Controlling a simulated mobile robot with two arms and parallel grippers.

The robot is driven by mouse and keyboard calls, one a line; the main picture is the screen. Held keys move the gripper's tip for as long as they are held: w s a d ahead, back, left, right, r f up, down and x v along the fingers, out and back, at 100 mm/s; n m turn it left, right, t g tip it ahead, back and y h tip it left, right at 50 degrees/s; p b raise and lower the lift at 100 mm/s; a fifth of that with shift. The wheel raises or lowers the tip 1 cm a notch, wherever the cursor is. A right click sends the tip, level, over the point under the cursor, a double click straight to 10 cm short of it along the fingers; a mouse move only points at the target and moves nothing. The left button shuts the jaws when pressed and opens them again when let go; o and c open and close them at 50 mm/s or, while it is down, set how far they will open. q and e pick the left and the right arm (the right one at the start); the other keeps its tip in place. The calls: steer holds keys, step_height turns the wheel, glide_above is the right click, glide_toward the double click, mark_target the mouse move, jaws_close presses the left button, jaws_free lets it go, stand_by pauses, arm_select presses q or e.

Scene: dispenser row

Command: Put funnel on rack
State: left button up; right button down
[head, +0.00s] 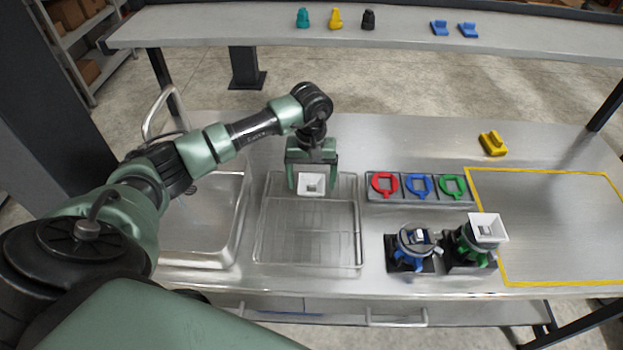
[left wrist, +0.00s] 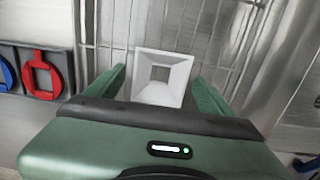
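A white square funnel (head: 311,184) is at the back part of the wire rack (head: 309,263), its wide mouth facing up. My left gripper (head: 313,187) is above the rack with one finger on each side of the funnel. The fingers are spread, with small gaps showing beside the funnel's rim. In the left wrist view the funnel (left wrist: 162,78) lies between the two fingers, over the rack wires. The funnel's underside is hidden, but it appears to rest on the wires. My right gripper is not in view.
A second white funnel (head: 488,227) sits on the green dispenser (head: 470,246), beside a blue dispenser (head: 412,250). A tray (head: 420,200) holds red, blue and green rings. A sink (head: 205,222) is left of the rack. The yellow-outlined area (head: 555,225) is clear.

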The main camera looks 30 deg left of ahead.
arm_select(q)
steer(key=shift+r, duration=0.2)
steer(key=shift+w+r, duration=0.1)
steer(key=shift+r, duration=0.1)
step_height(320, 180, up, 12)
steer(key=b, duration=0.4)
steer(key=shift+f, duration=0.25)
